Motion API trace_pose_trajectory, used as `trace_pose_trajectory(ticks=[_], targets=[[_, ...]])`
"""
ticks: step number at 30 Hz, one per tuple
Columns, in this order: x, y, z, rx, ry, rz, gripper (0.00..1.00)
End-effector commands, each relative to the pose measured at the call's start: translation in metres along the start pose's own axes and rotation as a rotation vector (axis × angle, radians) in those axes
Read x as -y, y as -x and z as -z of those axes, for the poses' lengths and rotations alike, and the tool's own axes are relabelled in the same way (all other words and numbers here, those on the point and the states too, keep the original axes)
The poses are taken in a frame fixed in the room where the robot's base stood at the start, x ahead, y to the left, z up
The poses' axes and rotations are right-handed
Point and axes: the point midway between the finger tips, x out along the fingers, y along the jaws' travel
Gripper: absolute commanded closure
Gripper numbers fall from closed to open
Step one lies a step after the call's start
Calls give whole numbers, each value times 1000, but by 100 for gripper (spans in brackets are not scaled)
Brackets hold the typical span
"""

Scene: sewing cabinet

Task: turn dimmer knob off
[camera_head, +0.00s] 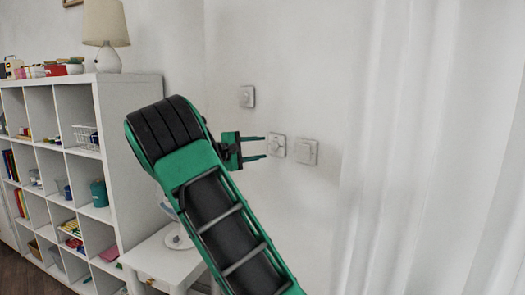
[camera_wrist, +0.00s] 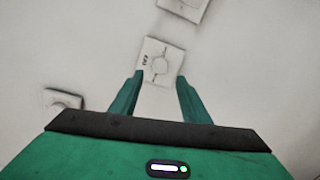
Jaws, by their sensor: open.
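The dimmer knob (camera_wrist: 160,65) appears as a round knob on a square white wall plate, straight ahead between my fingertips in the wrist view. Small dark markings show on the plate to its left. In the head view the same plate (camera_head: 276,146) is the middle one of three on the white wall. My gripper (camera_head: 265,147) is open and empty, its two green fingers pointing at this plate. In the wrist view the fingers (camera_wrist: 160,76) lie on either side of the knob's lower part; whether they touch it I cannot tell.
A second plate (camera_head: 306,151) sits close to the right and another (camera_head: 246,97) at upper left. A white curtain (camera_head: 400,180) hangs at right. A cube shelf (camera_head: 125,110) with a lamp (camera_head: 106,35) stands at left. A small white table (camera_head: 165,262) stands below my arm.

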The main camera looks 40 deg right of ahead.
Motion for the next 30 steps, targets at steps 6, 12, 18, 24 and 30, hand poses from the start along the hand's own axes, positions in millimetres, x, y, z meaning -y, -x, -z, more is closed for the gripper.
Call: trace_pose_trajectory(ticks=[6,12,18,24,30], targets=[[0,40,2,-5,1,-1,57],[1,59,2,-3,1,0,57],[1,63,2,-2,1,0,57],[1,62,2,-2,1,0,57],[1,62,2,-2,1,0,57]])
